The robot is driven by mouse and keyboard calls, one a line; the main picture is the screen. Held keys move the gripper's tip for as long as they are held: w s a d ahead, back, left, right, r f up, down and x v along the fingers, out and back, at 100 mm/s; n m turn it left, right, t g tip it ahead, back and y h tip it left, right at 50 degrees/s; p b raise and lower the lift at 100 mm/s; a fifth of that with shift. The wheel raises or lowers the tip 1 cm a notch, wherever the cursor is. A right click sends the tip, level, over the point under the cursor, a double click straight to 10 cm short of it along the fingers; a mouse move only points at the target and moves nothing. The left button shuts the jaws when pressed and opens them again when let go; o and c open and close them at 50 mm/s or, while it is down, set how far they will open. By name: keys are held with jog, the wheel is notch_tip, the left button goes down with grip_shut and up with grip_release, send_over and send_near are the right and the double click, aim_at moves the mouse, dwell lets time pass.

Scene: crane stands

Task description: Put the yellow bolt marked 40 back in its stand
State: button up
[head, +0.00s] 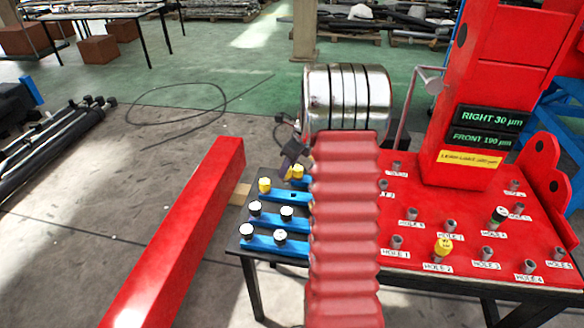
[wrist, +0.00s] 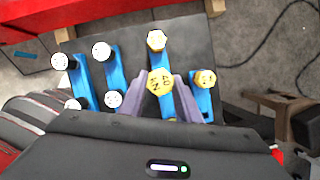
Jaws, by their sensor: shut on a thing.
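In the wrist view, my gripper (wrist: 161,90) is shut on a yellow bolt (wrist: 160,82) whose head faces the camera; its turned marking seems to include 40. The held bolt is over a blue stand (wrist: 155,62), which bears another yellow bolt (wrist: 156,40) at its far end. I cannot tell whether the held bolt touches the stand. In the head view, my gripper (head: 293,152) is partly hidden by my red sleeved arm. The same stand (head: 276,193) shows a dark opening near its middle. The held bolt is not clearly identifiable there.
Another yellow bolt (wrist: 205,78) stands on a neighbouring blue stand, close beside my gripper. Several white-headed bolts (head: 287,212) fill other blue stands. On the red base (head: 400,275), a yellow bolt (head: 443,246) sits at hole 2. A red beam (head: 180,235) lies left of the black table.

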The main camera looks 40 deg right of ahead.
jog(key=shift+s+d+r+m+h, duration=0.15)
jog(key=shift+s+d+m, duration=0.1)
jog(key=shift+d+m, duration=0.3)
jog(key=shift+s+d+f+m+h, duration=0.15)
jog(key=shift+s+d+m, duration=0.1)
jog(key=shift+d+m, duration=0.3)
jog(key=shift+d+r, duration=0.1)
jog(key=shift+n, duration=0.3)
jog(key=shift+w+f, duration=0.1)
jog(key=shift+f, duration=2.8)
jog(key=shift+f, duration=0.15)
jog(key=shift+f, duration=0.7)
jog(key=shift+f, duration=0.35)
